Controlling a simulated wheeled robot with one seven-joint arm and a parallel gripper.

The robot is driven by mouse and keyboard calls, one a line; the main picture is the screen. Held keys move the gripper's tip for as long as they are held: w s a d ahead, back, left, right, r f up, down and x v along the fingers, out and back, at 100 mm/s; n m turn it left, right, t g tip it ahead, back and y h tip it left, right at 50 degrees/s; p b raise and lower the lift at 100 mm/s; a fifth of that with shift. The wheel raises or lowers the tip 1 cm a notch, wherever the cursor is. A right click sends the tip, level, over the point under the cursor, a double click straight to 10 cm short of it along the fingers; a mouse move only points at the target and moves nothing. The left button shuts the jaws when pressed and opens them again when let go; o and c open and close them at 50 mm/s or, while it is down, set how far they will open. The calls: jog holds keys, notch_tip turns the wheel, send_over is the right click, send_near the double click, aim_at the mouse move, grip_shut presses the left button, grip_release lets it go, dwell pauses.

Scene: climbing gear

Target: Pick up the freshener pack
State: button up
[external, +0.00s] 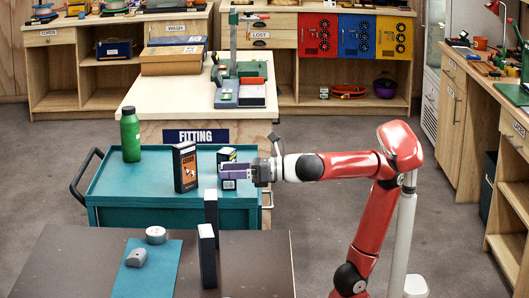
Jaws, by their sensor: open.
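My gripper (225,172) reaches in from the right over the teal cart, its fingers pointing left. It is open. A small dark box with white and green markings (227,154) stands upright on the cart right at the fingers, which cover its middle. I cannot tell whether the fingers touch it. A taller dark box with an orange picture (184,167) stands upright on the cart to the left of the fingers, apart from them. The labels are too small to read, so I cannot tell for sure which box is the freshener pack.
A green bottle (130,137) stands at the back left of the teal cart (150,200). Two tall dark blocks with pale tops (207,255) stand near the brown table's back edge. A blue mat (150,275) holds a white roll (156,235) and a grey lump (136,257).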

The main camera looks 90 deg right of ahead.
jog(key=a+f+n+y, duration=0.2)
jog(key=a+n, duration=0.1)
jog(key=n, duration=0.1)
send_near(212, 219)
jog(key=shift+t, duration=0.3)
jog(key=w+d, duration=0.2)
jog(key=w, duration=0.1)
jog(key=w+d, duration=0.1)
jog(key=shift+w+d+f, duration=0.15)
jog(key=shift+w+f, duration=0.05)
jog(key=shift+f, duration=0.2)
jog(key=shift+w+f, duration=0.15)
jog(key=shift+w, duration=0.1)
jog(key=w, duration=0.7)
jog(key=shift+w+a+b, duration=0.15)
jog(key=shift+a+b, duration=0.15)
jog(key=shift+a, duration=0.05)
jog(key=c, duration=1.1)
jog(key=shift+r, duration=0.2)
